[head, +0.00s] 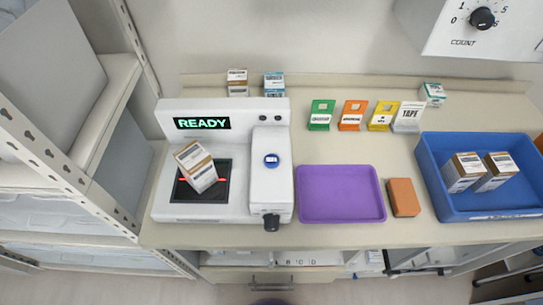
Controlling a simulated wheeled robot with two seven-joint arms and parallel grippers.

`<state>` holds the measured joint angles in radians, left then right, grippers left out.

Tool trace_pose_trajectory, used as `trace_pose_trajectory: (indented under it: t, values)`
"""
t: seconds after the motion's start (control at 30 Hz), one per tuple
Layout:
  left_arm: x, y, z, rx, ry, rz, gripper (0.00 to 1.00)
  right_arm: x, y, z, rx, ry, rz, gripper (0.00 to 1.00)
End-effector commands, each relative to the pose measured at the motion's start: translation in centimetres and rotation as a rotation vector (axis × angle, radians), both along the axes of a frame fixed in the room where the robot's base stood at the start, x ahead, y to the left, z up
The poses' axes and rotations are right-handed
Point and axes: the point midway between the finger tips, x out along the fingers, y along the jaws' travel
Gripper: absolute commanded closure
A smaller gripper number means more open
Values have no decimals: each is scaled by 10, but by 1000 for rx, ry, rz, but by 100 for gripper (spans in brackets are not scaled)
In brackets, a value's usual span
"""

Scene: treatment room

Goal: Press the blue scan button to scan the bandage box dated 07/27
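A white scanner (270,205) stands on the left part of the counter. Its display (202,123) reads READY in green. The round blue scan button (271,160) is on top of its right-hand block. A white and brown box (196,168) rests tilted in the scanner's dark window (215,195), with red light lines beside it. Its print is too small to read, so I cannot tell its date. Neither gripper is in view.
A purple tray (340,195) lies empty right of the scanner, beside an orange-brown block (403,197). A blue bin (450,205) holds two similar boxes (480,172). Small boxes (274,84) and coloured label stands (354,114) line the back. A shelf rack (70,150) is left.

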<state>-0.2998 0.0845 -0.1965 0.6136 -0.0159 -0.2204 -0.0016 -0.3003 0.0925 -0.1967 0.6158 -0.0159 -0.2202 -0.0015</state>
Motion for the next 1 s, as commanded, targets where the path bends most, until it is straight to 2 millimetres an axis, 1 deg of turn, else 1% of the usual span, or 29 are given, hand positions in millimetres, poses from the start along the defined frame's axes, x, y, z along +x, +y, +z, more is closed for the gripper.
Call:
trace_pose_trajectory:
  t: [0.5,1.0]
  values:
    - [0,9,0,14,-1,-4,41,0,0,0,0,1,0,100]
    - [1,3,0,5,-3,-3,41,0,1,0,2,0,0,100]
